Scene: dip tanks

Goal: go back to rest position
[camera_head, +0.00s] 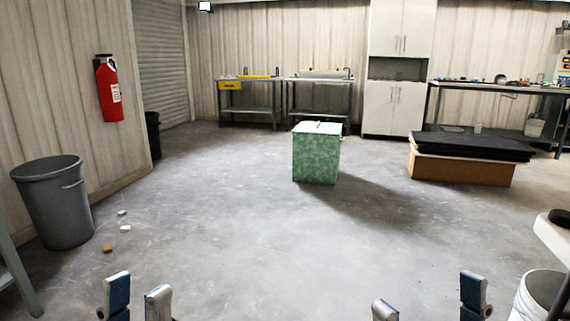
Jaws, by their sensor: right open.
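My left gripper (138,296) shows at the bottom left edge, with two fingertips pointing away from me. Its fingers stand a small gap apart, with bare floor seen between the tips. My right gripper (429,298) shows at the bottom right, its two fingertips wide apart and nothing between them. The lower parts of both grippers and both arms are cut off by the picture's edge. Neither gripper visibly touches anything.
A green marbled box (316,158) stands mid-floor. A grey bin (54,205) and small scraps (107,249) lie left. A white bucket (528,303) stands by a white surface (553,240) close on the right. Benches and a cabinet (393,109) line the back.

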